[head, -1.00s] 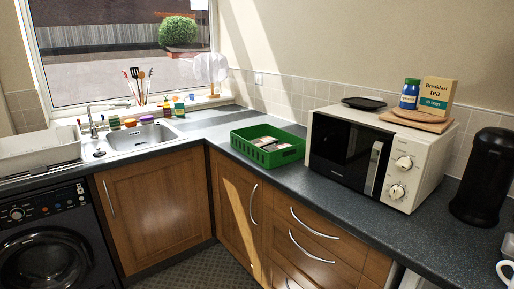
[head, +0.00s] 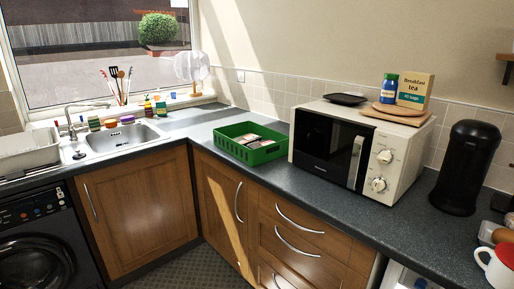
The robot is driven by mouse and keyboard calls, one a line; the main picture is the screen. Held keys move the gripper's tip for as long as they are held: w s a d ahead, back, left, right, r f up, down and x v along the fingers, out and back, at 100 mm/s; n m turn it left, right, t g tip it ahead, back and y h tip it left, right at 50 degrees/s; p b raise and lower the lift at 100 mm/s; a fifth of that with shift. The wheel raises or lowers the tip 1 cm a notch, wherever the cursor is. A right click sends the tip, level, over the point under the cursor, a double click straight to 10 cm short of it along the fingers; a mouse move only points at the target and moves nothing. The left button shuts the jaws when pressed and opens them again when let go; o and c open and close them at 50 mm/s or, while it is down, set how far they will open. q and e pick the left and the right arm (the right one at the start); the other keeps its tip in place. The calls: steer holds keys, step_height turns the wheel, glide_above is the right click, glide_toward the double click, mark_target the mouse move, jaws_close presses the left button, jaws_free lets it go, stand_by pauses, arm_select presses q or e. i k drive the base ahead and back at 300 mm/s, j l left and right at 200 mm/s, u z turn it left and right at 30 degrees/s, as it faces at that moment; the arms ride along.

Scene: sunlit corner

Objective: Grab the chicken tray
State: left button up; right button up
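A green plastic basket (head: 243,150) stands on the dark worktop, left of the microwave. Flat packs (head: 252,141) lie inside it; they are too small to tell whether one is a chicken tray. No other thing that looks like a chicken tray is clear in the head view. Neither of my grippers is in view.
A microwave (head: 335,150) stands on the worktop, with a black dish (head: 346,99), boards, a jar and a tea box on top. A black cylinder (head: 461,168) and a red and white mug (head: 492,265) are at right. The sink (head: 125,137) is at left. Worktop before the microwave is clear.

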mark_target(248, 139)
steer(key=k+j+z, duration=0.1)
steer(key=i+j+z, duration=0.1)
steer(key=i+j, duration=0.2)
steer(key=i+j+z, duration=0.15)
steer(key=i+j, duration=0.15)
steer(key=j, duration=0.15)
steer(key=i+j+z, duration=0.1)
steer(key=i+j, duration=0.15)
steer(key=j, duration=0.15)
steer(key=i+j+z, duration=0.1)
steer(key=i+j, duration=0.2)
steer(key=j, duration=0.15)
